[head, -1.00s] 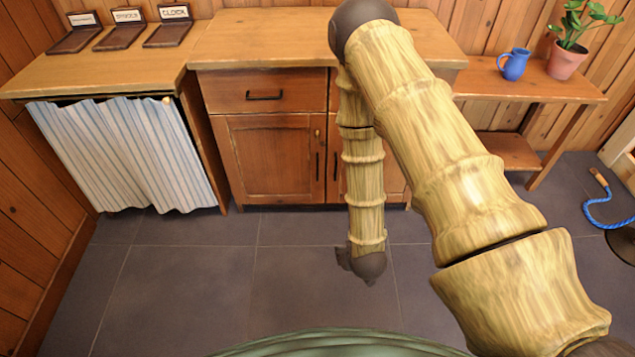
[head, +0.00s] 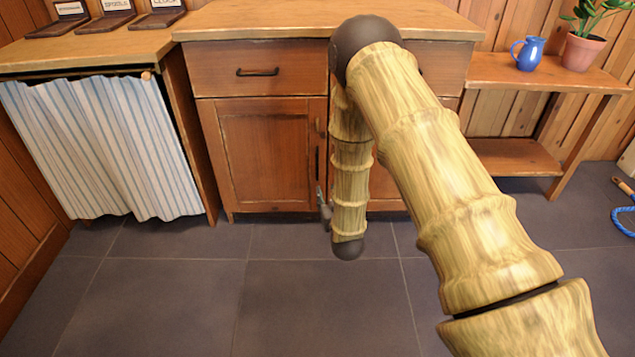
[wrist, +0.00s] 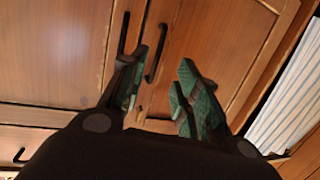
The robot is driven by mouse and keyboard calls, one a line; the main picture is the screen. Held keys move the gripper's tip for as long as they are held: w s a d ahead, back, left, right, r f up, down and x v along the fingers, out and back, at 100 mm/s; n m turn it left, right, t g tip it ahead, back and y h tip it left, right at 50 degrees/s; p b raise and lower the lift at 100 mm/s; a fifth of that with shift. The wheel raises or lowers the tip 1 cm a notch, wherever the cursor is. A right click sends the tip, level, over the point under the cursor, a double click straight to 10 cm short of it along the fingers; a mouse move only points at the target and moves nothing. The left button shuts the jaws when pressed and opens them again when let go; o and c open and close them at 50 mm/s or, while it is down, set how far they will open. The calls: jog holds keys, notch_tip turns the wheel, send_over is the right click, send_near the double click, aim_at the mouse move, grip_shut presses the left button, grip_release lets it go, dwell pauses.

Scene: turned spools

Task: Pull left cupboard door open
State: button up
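The left cupboard door (head: 264,155) is a brown wooden panel in the head view and looks shut. Its dark upright handle (head: 318,163) is at its right edge. In the wrist view, which is turned roughly upside down, the left door (wrist: 222,45) is on the right and its handle (wrist: 155,55) shows in the gap between my fingertips. My gripper (wrist: 164,60) is open, with green finger pads apart and nothing held. In the head view my gripper (head: 324,203) is just below the handle, partly hidden by my arm. I cannot tell whether it touches the handle.
The right door's handle (wrist: 123,34) is close beside my left-hand finger in the wrist view. A drawer (head: 258,72) is above the left door. A striped curtain (head: 105,145) hangs to the left. The tiled floor (head: 190,290) in front is clear.

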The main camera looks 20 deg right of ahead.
aim_at(318, 168)
jog(key=w+b, duration=0.2)
jog(key=w, duration=0.2)
jog(key=w+t+b, duration=0.1)
jog(key=w+b, duration=0.2)
jog(key=w, duration=0.1)
jog(key=w+d+t+b, duration=0.1)
jog(key=w+b, duration=0.1)
jog(key=w, duration=0.2)
jog(key=shift+w+r+b, duration=0.1)
jog(key=shift+w+b, duration=0.2)
jog(key=shift+w, duration=0.05)
jog(key=shift+w+r, duration=0.15)
jog(key=shift+w, duration=0.7)
grip_shut()
